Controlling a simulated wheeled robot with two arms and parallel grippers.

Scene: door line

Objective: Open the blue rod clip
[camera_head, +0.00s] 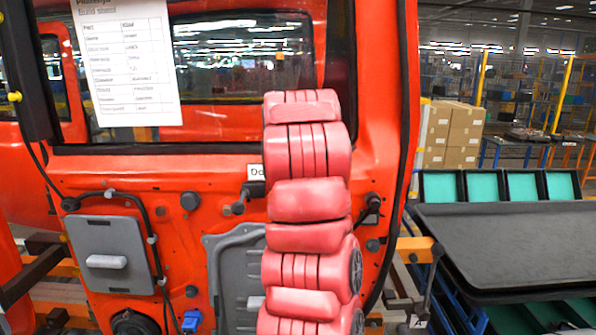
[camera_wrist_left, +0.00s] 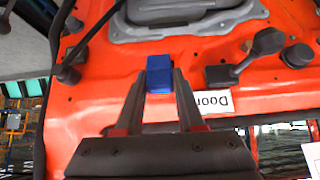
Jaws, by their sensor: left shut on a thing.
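The blue rod clip (camera_wrist_left: 159,66) shows in the left wrist view as a small blue block on the orange door panel. My left gripper (camera_wrist_left: 160,84) has one finger on each side of it and is shut on it. In the head view my pink left arm stands in front of the door (camera_head: 222,150) and hides the gripper and the clip. The clip sits beside the white "Door" label (camera_wrist_left: 212,105), whose edge also shows in the head view (camera_head: 256,172). My right gripper is in neither view.
A dark latch with a round knob (camera_wrist_left: 268,42) is close to the gripper. Grey panels (camera_head: 110,255) and a blue part (camera_head: 191,321) are lower on the door. A black-topped table (camera_head: 510,240) stands right.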

